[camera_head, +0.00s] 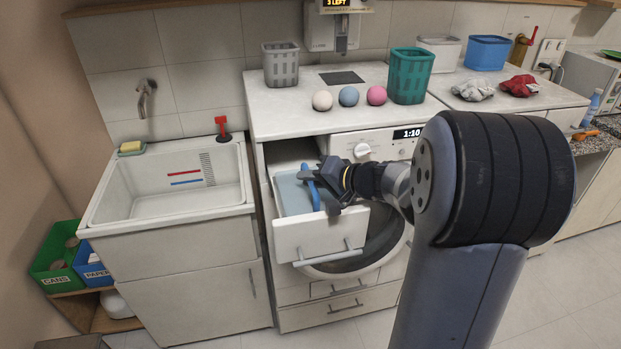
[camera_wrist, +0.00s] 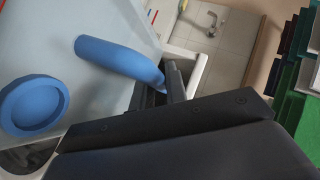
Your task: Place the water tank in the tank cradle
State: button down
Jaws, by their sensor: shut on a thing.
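The water tank (camera_head: 291,194) is a pale blue box with a blue handle (camera_head: 313,193). In the head view it sits in or just above the open white drawer (camera_head: 300,238), whose front hides its lower part; I cannot tell whether it rests on the bottom. My gripper (camera_head: 317,186) is shut on the handle from the right. In the wrist view the handle (camera_wrist: 117,55) runs into the jaws (camera_wrist: 168,88), and the tank's pale top (camera_wrist: 45,30) carries a round blue cap (camera_wrist: 32,104). I take the drawer as the tank cradle; no separate cradle is visible.
The washing machine (camera_head: 374,146) is right of the drawer, partly hidden by my arm. A white sink (camera_head: 130,200) stands left. The counter above (camera_head: 290,116) holds three balls (camera_head: 348,96), a grey basket (camera_head: 281,66) and a teal basket (camera_head: 410,76). Bins stand lower left.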

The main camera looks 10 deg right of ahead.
jog(key=shift+f, duration=0.1)
jog(key=c, duration=1.9)
grip_release()
jog(key=o, duration=0.5)
jog(key=shift+r, duration=0.2)
jog(key=b+v, duration=0.2)
jog(key=v, duration=1)
